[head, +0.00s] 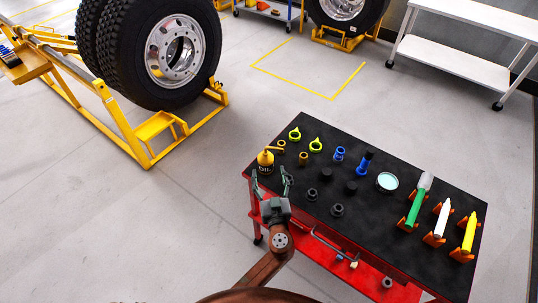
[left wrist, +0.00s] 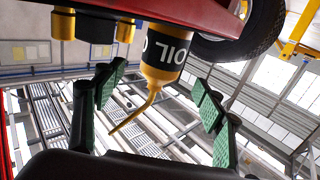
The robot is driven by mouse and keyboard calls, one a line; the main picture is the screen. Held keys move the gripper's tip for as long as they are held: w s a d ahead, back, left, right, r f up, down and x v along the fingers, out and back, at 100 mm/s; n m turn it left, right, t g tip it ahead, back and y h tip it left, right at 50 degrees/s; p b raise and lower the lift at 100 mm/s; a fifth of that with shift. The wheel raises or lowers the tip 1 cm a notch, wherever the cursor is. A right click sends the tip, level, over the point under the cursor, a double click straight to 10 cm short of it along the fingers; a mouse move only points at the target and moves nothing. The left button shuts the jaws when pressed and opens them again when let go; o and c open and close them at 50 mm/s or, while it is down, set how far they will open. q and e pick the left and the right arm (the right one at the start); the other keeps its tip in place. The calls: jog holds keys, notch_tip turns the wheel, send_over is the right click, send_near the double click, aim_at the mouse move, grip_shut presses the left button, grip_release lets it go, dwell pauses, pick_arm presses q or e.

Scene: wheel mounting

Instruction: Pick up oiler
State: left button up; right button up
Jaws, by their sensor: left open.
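The oiler (head: 265,163) stands upright at the left corner of the black tabletop. It has a dark body lettered OIL, a yellow top and a thin spout pointing right. My left gripper (head: 272,179) is at the table's left edge, just in front of the oiler, with its green-padded fingers spread. In the left wrist view the oiler (left wrist: 166,52) appears upside down, its spout hanging between the open fingers of the left gripper (left wrist: 158,82). Nothing is held. My right gripper is in neither view.
The red cart's black top (head: 300,216) holds several small caps and fittings, a round dish (head: 387,181), and green, white and yellow tubes in orange holders. Two small yellow rings sit close to the oiler. A big wheel (head: 180,50) on a yellow stand is behind left.

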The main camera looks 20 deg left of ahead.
aim_at(267, 165)
pick_arm(q)
jog(key=x, duration=0.3)
jog(key=shift+w+a+r, duration=0.25)
jog(key=shift+w, duration=0.1)
jog(key=shift+x, duration=1.25)
jog(key=shift+w+a, duration=0.2)
jog(key=shift+w, duration=0.2)
jog(key=c, duration=1.3)
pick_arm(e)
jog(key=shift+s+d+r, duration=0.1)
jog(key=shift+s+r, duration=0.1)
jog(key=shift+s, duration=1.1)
